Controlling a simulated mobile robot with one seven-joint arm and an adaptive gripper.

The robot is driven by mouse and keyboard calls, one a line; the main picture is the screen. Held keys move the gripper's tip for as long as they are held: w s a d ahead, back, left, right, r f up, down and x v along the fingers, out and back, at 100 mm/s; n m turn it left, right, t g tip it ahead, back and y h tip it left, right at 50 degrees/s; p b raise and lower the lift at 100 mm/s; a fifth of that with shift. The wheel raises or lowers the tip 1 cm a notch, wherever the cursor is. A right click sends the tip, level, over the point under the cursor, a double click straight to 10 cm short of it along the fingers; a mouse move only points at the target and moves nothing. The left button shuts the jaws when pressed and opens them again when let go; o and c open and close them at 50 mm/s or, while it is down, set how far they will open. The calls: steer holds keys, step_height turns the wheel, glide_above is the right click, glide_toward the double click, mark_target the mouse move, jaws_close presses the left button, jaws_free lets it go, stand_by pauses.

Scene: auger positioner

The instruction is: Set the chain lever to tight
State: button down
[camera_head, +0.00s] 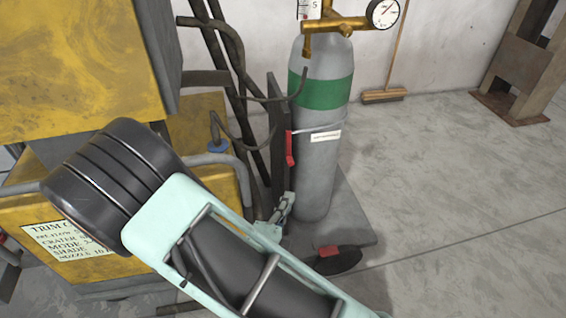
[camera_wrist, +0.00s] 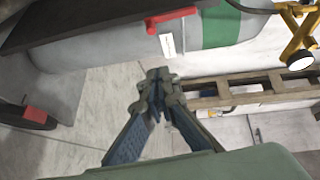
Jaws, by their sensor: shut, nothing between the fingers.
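The chain lever appears as a red handle (camera_head: 290,149) on the dark upright beside the grey gas cylinder (camera_head: 316,190). In the wrist view the red lever (camera_wrist: 171,16) is at the top, by the cylinder (camera_wrist: 110,48) and its white label. My gripper (camera_head: 288,198) is small and partly hidden behind my arm in the head view, below the lever near the cylinder's lower part. In the wrist view my gripper (camera_wrist: 158,75) is shut and empty. Its tips show below the lever in the picture, apart from it.
A yellow machine (camera_head: 75,60) stands at the left, with dark hoses (camera_head: 235,60) beside the cylinder. Another red part (camera_head: 328,251) sits low by the cart's wheel. A gauge (camera_head: 383,13) is on top. A rusty stand (camera_head: 520,70) is at the right.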

steer(key=b, duration=0.2)
glide_toward(290, 149)
steer(key=w+d+f, duration=0.3)
steer(key=shift+d+f, duration=0.35)
steer(key=shift+f, duration=0.05)
steer(key=shift+w+a+f+b, duration=0.2)
steer(key=shift+w+b, duration=0.2)
steer(key=shift+b, duration=0.2)
steer(key=shift+w+a+f+b, duration=0.2)
steer(key=shift+w+b, duration=0.2)
steer(key=shift+b, duration=0.15)
